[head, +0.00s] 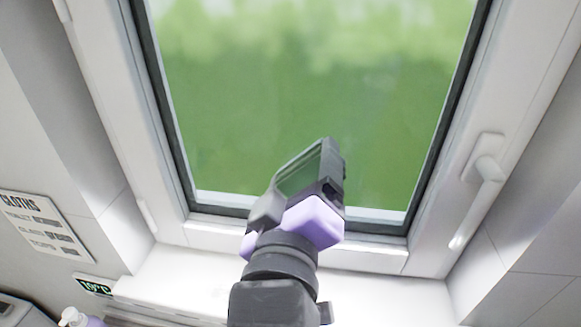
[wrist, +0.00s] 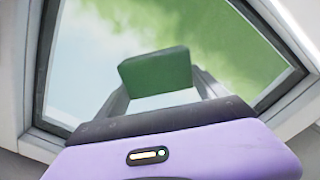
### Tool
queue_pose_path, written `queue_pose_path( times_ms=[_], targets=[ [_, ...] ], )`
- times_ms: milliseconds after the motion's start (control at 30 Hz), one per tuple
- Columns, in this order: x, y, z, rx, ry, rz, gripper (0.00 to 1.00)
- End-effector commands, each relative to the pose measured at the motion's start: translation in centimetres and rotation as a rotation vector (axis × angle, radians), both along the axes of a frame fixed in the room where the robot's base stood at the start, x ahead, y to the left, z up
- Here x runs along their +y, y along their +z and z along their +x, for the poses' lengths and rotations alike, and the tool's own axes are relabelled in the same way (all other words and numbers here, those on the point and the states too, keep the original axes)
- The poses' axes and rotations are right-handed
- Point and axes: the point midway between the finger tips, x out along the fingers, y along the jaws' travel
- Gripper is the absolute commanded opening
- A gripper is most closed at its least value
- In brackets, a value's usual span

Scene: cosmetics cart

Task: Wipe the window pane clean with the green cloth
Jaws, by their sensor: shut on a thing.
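The window pane (head: 300,95) fills the upper middle of the head view, with green blur behind it and faint paler patches. It also shows in the wrist view (wrist: 85,55). My gripper (head: 318,160) is in front of the pane's lower part. In the wrist view the green cloth (wrist: 155,72), a folded block, sits between the fingertips, and my gripper is shut on it. In the head view the cloth is hard to tell from the green behind the fingers. I cannot tell whether the cloth touches the pane.
A white window frame with a dark seal surrounds the pane. A white handle (head: 484,175) sticks out on the right. A white sill (head: 390,295) lies below. At left are a cloths sign (head: 42,225), a small 19°C display (head: 95,286) and a pump bottle (head: 75,318).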

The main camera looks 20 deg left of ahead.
Motion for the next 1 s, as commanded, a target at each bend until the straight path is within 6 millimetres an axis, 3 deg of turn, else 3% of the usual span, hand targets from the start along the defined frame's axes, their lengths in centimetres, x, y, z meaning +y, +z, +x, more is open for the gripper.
queue_pose_path(
  times_ms=[1000],
  targets=[
    [-4.3, 0.0, 1.5, 0.001, -0.008, 0.0, 0.49]
  ],
)
